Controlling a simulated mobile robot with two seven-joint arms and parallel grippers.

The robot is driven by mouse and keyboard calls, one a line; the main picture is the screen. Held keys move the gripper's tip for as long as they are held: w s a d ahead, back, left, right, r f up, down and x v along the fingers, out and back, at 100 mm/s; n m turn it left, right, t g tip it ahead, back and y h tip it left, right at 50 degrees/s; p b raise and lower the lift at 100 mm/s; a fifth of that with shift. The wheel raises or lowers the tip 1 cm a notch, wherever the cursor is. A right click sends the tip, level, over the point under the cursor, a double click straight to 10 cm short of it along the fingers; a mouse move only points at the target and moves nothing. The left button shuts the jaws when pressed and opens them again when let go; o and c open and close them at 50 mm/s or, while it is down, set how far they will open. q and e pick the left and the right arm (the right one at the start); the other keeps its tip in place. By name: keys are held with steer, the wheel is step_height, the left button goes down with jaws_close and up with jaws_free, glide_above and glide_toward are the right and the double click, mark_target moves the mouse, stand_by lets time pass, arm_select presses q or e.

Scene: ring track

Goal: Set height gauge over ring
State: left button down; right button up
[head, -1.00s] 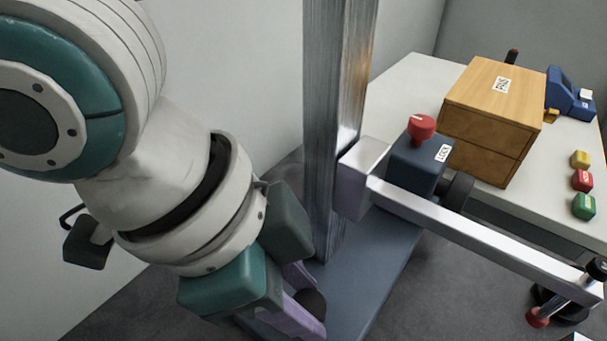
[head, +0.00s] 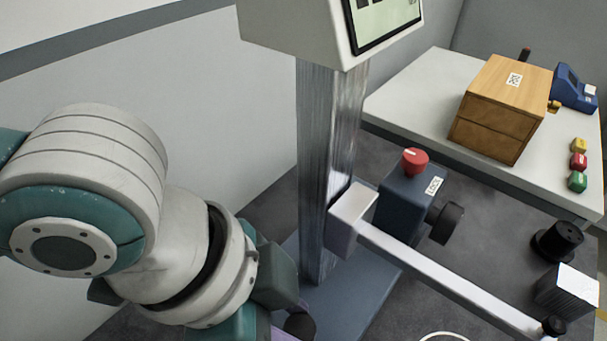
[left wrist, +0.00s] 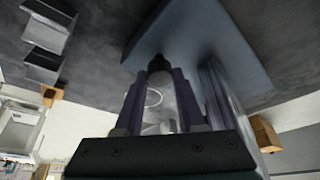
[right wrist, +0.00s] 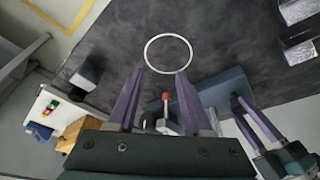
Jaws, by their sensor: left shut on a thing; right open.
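The height gauge has a metal column (head: 332,175), a display head (head: 300,22), a blue-grey base (head: 345,300), a dark carriage with a red knob (head: 414,161) and a long arm (head: 440,275). My left gripper (left wrist: 158,84) is shut on a dark rounded knob (left wrist: 159,64) beside the base; the knob also shows in the head view (head: 300,323). The white ring (right wrist: 168,36) lies on the dark surface, apart from the base; only its edge shows in the head view. My right gripper (right wrist: 156,92) is open, with a red-tipped stem (right wrist: 165,98) showing between its fingers.
A white table (head: 405,88) at the back right holds a wooden box (head: 505,95), a blue device (head: 573,88) and coloured buttons (head: 578,160). A black cylinder (head: 557,241) and a pale-topped block (head: 568,288) stand right of the arm. Metal blocks (right wrist: 298,52) show in the right wrist view.

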arm_select(q)
steer(key=c, duration=0.9)
jaws_free()
steer(key=shift+s, duration=0.2)
steer(key=shift+o, duration=1.4)
steer(key=shift+s, duration=0.1)
steer(key=shift+o, duration=0.6)
steer(key=shift+a, duration=0.1)
steer(key=p+v, duration=0.1)
steer(key=v, duration=0.8)
steer(key=shift+r, duration=0.4)
